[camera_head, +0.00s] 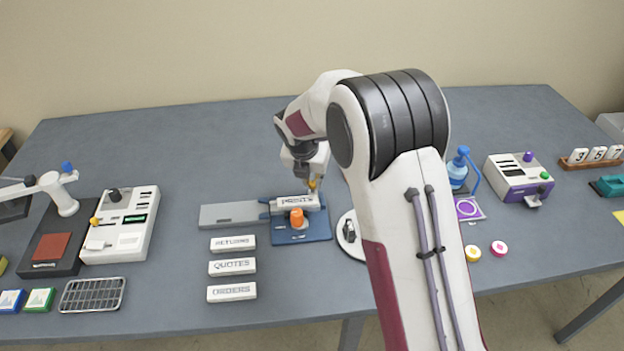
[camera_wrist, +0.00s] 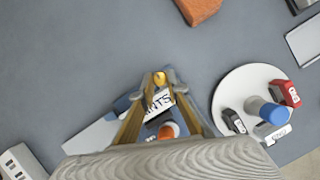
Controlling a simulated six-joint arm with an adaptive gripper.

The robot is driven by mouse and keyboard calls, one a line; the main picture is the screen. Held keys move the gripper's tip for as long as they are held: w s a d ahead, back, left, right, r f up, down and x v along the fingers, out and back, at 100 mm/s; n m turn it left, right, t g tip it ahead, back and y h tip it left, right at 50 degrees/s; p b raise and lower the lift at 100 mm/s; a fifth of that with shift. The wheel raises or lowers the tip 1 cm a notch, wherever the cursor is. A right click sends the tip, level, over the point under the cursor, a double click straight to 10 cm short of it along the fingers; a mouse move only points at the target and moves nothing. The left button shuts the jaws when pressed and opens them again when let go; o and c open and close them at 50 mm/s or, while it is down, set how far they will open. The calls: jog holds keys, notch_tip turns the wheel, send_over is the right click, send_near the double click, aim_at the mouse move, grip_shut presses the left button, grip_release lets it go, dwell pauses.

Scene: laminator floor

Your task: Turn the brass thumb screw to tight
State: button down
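The brass thumb screw (camera_head: 312,184) shows as a small yellow knob at the back of the blue fixture (camera_head: 318,228), just behind the white PRINTS block (camera_head: 298,202). In the wrist view the brass knob (camera_wrist: 160,78) lies between my fingertips. My gripper (camera_wrist: 160,80) points down over the fixture, its fingers apart on either side of the knob. I cannot tell whether they touch it. In the head view my gripper (camera_head: 311,180) is partly hidden by its own wrist. An orange knob (camera_head: 297,217) stands in front of the PRINTS block.
A grey rail (camera_head: 229,215) runs left from the fixture. White blocks reading RETURNS (camera_head: 233,243), QUOTES (camera_head: 232,267) and ORDERS (camera_head: 231,292) lie front left. A white round turntable (camera_wrist: 228,92) with stamps stands close on the right.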

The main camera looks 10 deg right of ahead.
jog(key=shift+a+m, duration=0.1)
jog(key=shift+m, duration=0.5)
jog(key=shift+w+a+m+g+h, duration=0.1)
jog(key=shift+m+g+h, duration=0.3)
jog(key=shift+m, duration=0.7)
jog(key=shift+w+m+g+h, duration=0.15)
jog(key=shift+m+h, duration=0.35)
jog(key=shift+m, duration=0.6)
jog(key=shift+s+g, duration=0.1)
jog(key=shift+g, duration=0.15)
jog(key=c, duration=2)
grip_release()
jog(key=shift+o, duration=0.2)
